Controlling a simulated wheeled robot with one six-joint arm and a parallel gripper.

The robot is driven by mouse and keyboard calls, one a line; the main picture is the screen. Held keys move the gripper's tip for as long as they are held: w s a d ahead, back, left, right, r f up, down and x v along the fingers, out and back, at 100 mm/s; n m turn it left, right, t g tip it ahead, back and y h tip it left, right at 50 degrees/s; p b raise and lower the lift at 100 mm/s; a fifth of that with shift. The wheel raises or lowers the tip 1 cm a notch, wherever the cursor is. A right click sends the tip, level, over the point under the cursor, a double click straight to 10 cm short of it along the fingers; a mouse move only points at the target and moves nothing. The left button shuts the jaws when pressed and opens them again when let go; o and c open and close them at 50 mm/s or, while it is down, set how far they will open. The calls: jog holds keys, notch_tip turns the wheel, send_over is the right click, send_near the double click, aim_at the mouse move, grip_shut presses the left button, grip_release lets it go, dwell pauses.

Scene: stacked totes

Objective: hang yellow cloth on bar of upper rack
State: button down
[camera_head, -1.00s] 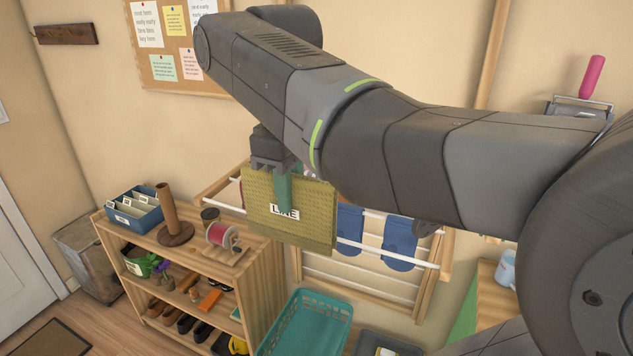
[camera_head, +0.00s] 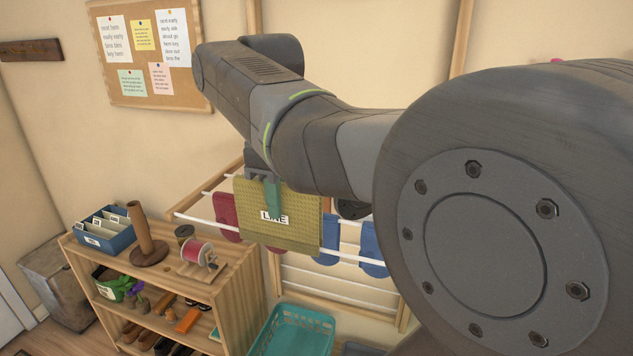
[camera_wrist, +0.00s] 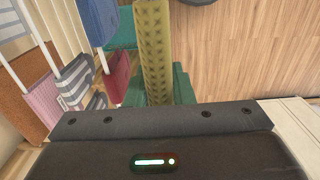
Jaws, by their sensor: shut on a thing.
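My gripper (camera_head: 272,198) is shut on the top edge of the yellow cloth (camera_head: 303,217), which hangs spread below the teal fingers with a "LINE" label on it. In the wrist view the cloth (camera_wrist: 154,45) shows edge-on as a narrow strip. The upper rack (camera_head: 190,202) is a wooden wall frame with white bars. The cloth covers part of its front bar (camera_head: 350,260); I cannot tell whether they touch. A red cloth (camera_head: 226,217) hangs left of the yellow cloth and blue cloths (camera_head: 373,255) hang to its right.
A wooden shelf unit (camera_head: 240,290) stands at lower left, with a blue file box (camera_head: 105,238), a wooden post (camera_head: 143,230) and a red spool (camera_head: 196,251) on top. A teal basket (camera_head: 295,325) stands below the rack. A corkboard (camera_head: 190,88) hangs above left.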

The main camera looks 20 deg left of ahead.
aim_at(282, 240)
jog(key=shift+f+b, duration=2.95)
jog(key=shift+f, duration=2.25)
jog(key=c, duration=1.2)
grip_release()
jog(key=shift+o, duration=0.2)
notch_tip(282, 240, up, 14)
jog(key=shift+f, duration=0.1)
jog(key=shift+f, duration=0.1)
notch_tip(282, 240, down, 12)
jog(key=shift+r+p, duration=0.1)
jog(key=shift+p, duration=0.45)
